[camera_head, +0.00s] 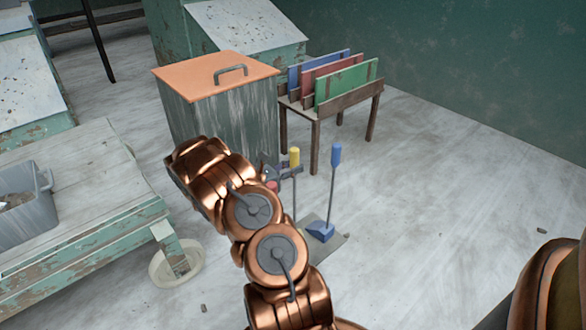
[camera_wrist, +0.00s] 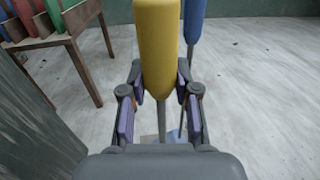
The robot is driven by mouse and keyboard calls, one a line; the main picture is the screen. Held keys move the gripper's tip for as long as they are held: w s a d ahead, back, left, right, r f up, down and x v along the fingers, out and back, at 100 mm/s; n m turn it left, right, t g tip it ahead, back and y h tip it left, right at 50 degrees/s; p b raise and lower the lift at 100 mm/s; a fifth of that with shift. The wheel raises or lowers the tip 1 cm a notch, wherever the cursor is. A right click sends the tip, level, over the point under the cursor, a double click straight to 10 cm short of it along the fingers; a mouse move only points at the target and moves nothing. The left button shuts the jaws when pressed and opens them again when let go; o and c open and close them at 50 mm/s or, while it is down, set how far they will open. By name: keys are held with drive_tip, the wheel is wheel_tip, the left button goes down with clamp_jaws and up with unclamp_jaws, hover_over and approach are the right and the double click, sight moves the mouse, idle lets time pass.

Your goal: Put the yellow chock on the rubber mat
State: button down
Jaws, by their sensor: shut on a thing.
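The yellow chock has a yellow grip (camera_head: 294,157) on a thin grey rod. The grip fills the middle of the wrist view (camera_wrist: 158,40), upright between the fingers. My gripper (camera_wrist: 160,82) is shut on it at the lower part of the grip. In the head view my gripper (camera_head: 286,171) is small and partly hidden behind my arm. The foot of the yellow chock is hidden by my arm. A dark grey flat mat (camera_head: 336,246) lies on the floor, partly covered by my arm. I cannot tell whether the yellow chock touches it.
A blue chock (camera_head: 320,230) stands on the mat, its blue handle upright close right of the yellow one. A red knob (camera_head: 271,186) shows left of them. A lidded bin (camera_head: 215,105) and a board rack (camera_head: 345,99) stand behind.

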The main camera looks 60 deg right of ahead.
drive_tip(key=c, duration=0.8)
unclamp_jaws()
drive_tip(key=shift+c, duration=0.2)
drive_tip(key=shift+a+r, duration=0.1)
drive_tip(key=p+v, duration=0.3)
drive_tip(key=v, duration=0.9)
drive_tip(key=shift+p, duration=0.35)
